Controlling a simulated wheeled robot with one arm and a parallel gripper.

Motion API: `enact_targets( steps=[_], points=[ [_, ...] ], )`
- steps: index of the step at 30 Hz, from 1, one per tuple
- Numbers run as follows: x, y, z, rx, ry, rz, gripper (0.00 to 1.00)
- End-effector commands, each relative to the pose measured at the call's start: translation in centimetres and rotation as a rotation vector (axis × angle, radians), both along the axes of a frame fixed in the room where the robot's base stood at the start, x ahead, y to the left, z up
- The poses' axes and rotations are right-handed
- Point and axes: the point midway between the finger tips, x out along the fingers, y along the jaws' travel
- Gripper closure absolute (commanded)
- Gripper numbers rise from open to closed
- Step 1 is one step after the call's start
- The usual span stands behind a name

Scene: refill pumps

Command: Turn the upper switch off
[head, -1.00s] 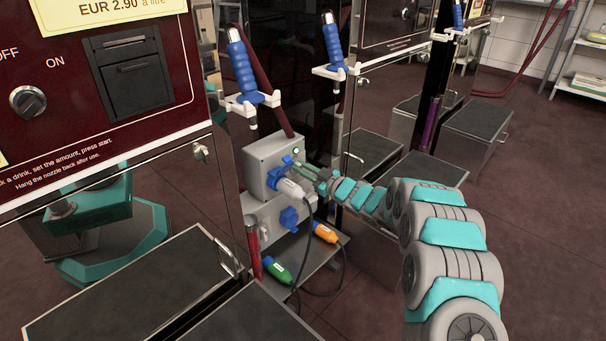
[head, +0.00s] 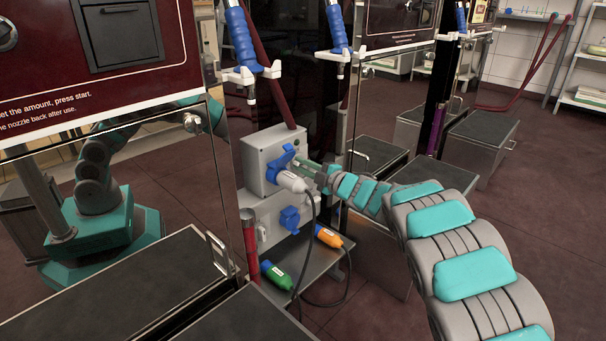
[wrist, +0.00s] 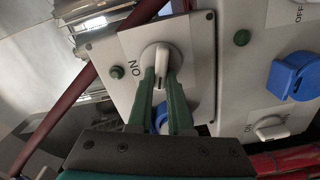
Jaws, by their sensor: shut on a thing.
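The upper grey switch box (head: 262,152) stands above a second, lower box (head: 268,218). In the wrist view, my gripper (wrist: 161,78) has its green fingers on either side of the pale lever of the upper switch (wrist: 161,60), shut on it. An "ON" label is beside the dial, and the upper box's green lamp (wrist: 116,72) looks dark. In the head view, my gripper (head: 318,172) reaches the right face of the upper box, and its fingers hide the switch there.
A grey plug (head: 291,181) sits in the blue socket (head: 280,163) of the upper box, its cable hanging down. The lower switch (wrist: 270,127) and a blue socket cover (wrist: 293,77) are close to my gripper. Green (head: 277,275) and orange (head: 329,237) connectors lie below.

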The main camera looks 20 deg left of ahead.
Motion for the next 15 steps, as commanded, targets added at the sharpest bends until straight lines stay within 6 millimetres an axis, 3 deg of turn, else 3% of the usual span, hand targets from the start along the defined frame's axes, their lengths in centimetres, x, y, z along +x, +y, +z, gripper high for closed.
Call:
enact_targets(
  steps=[15],
  points=[
    [-0.15, 0.1, -0.69, -0.115, -0.266, 0.003, 1.0]
  ],
)
